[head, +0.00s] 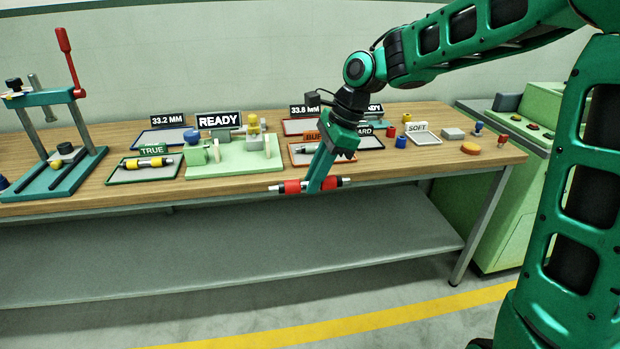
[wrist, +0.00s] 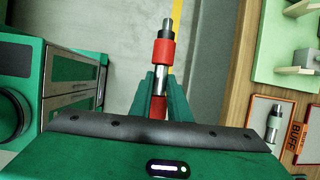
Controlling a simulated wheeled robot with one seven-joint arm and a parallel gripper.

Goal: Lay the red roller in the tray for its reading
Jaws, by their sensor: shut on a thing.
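My gripper (head: 318,184) is shut around the middle of the red roller (head: 292,187), which has dark and silver ends. It holds the roller level in front of the bench edge, over the floor. In the wrist view the roller (wrist: 163,52) runs between the fingers (wrist: 160,100), with its far end sticking out beyond them. The orange-edged BUFF tray (head: 296,161) lies behind my gripper and holds a silver roller; my gripper hides part of it. The green-edged TRUE tray (head: 116,178), to the left, holds a yellow-banded roller (head: 148,162).
A press with a red lever (head: 64,45) stands at the bench's left end. A green fixture (head: 240,160) under a READY sign stands between the TRUE and BUFF trays. Behind are 33.2 MM (head: 167,120) and 33.8 MM (head: 304,110) displays.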

